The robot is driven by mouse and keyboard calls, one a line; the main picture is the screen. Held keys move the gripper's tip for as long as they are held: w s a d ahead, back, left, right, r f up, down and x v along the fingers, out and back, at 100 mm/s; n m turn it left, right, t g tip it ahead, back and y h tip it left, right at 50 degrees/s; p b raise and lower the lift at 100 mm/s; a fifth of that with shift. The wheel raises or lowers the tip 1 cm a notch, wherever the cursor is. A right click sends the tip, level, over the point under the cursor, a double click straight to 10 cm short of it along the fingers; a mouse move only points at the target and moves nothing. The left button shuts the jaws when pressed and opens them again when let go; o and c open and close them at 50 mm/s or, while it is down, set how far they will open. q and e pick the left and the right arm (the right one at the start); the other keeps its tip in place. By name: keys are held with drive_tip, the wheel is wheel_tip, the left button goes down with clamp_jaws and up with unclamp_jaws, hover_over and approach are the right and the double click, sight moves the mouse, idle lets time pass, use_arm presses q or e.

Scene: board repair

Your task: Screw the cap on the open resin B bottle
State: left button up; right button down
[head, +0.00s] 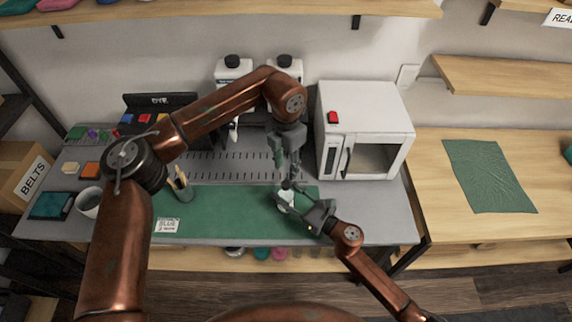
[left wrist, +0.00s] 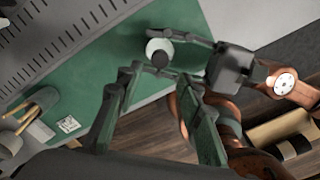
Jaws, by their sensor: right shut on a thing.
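A white bottle (head: 285,200) stands on the green mat (head: 235,215). It also shows in the left wrist view (left wrist: 154,46), with a dark round top (left wrist: 160,58); I cannot tell whether that is a cap or the open mouth. My right gripper (head: 291,203) is shut around the bottle from the right, its fingers on either side in the left wrist view. My left gripper (head: 288,177) points down just above the bottle. Its fingers (left wrist: 154,82) stand apart in the left wrist view, with no held thing clearly visible. I make out no separate loose cap.
A white oven-like box (head: 325,105) stands right of the arms. A pencil cup (head: 183,190), mug (head: 88,203) and label card (head: 167,225) are on the left. The mat's middle is clear.

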sight(286, 183)
use_arm(q)
wheel_tip(286, 183, down, 8)
drive_tip(key=shift+r, duration=0.15)
idle(0.3)
drive_tip(key=shift+c, duration=0.6)
clamp_jaws()
drive_tip(key=shift+o, duration=1.4)
unclamp_jaws()
wheel_tip(286, 183, up, 12)
